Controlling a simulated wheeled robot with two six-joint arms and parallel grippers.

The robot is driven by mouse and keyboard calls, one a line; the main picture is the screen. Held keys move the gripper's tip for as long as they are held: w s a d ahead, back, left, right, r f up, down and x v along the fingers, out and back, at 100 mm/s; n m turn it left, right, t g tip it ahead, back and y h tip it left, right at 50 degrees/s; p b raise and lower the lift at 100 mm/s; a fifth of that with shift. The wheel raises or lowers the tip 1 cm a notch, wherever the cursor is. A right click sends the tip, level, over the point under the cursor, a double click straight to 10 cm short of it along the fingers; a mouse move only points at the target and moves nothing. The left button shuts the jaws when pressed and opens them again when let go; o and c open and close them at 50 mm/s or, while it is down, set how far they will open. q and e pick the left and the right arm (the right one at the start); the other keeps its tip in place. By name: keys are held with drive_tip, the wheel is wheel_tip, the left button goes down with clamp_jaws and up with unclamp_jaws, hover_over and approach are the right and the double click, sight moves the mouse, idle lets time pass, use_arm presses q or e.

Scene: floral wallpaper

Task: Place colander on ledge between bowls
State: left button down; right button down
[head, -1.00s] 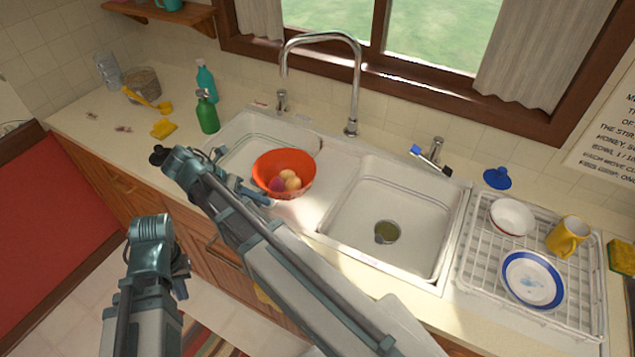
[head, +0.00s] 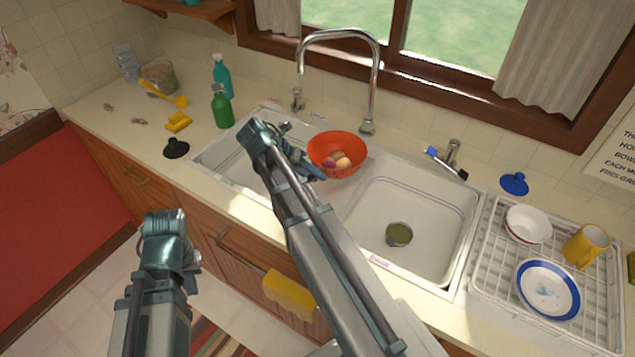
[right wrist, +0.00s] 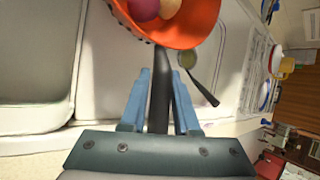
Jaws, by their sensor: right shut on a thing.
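The orange colander (head: 337,150) holds several round pink and cream items. It is beside the ledge between the two sink bowls, toward the faucet side. Whether it touches the ledge is not clear. My right gripper (head: 314,172) is shut on its dark handle, which runs between the blue fingers in the right wrist view (right wrist: 160,85). The left sink bowl (head: 232,160) is partly hidden by my right arm.
The faucet (head: 370,85) arches just behind the colander. A green bottle (head: 222,108) and a teal bottle (head: 221,72) stand left of the sink. A black stopper (head: 176,148) lies on the left counter. The dish rack (head: 490,270) with dishes is at right.

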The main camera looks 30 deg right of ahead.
drive_tip(key=shift+d, duration=0.5)
wheel_tip(320, 180, down, 4)
drive_tip(key=b, duration=0.4)
drive_tip(key=shift+d+r, duration=0.1)
drive_tip(key=shift+d, duration=0.05)
drive_tip(key=shift+r, duration=0.1)
drive_tip(key=c, duration=0.6)
unclamp_jaws()
drive_tip(key=shift+c, duration=0.2)
